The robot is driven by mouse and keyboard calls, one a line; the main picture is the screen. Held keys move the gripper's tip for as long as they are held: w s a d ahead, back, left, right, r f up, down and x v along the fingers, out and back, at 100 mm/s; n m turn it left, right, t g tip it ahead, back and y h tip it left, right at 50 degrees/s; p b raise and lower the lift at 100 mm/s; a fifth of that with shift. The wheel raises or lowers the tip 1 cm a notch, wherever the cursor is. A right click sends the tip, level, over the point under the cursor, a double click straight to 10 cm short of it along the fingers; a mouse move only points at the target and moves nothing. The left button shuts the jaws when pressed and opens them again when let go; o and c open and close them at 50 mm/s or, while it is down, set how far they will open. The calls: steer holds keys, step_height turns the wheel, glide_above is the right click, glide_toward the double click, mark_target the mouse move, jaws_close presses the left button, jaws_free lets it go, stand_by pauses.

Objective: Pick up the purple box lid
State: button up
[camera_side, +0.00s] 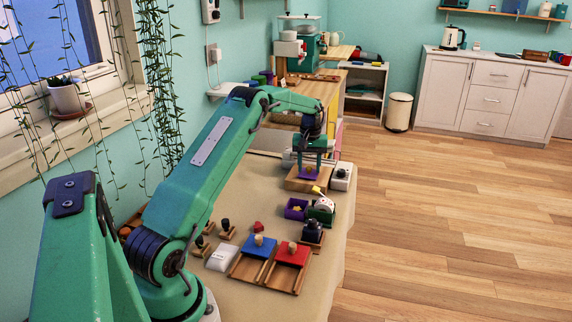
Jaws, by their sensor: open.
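The purple lid (309,174) lies on a light wooden block (299,185) toward the far end of the cloth-covered table. My gripper (318,164) points down just above the lid, with its fingers apart; nothing shows held between them. The fingers partly cover the lid, and I cannot tell whether they touch it. An open purple box (291,212) with something yellow inside stands nearer than the block.
A green box (323,215) holding a white round thing stands beside the purple box. A white block with a black knob (342,176) is right of the lid. Blue (259,246) and red (293,254) lids lie nearer on wooden trays. Bare cloth lies along the table's right edge.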

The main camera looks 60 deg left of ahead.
mark_target(309, 167)
stand_by(0.4)
jaws_close()
steer(key=shift+r, duration=0.15)
steer(key=shift+r, duration=0.55)
step_height(309, 167, up, 3)
steer(key=shift+f, duration=0.1)
steer(key=d+r, duration=0.6)
steer(key=d, duration=0.5)
steer(key=shift+w+d+r, duration=0.25)
steer(key=shift+d+r, duration=0.1)
steer(key=shift+r, duration=0.05)
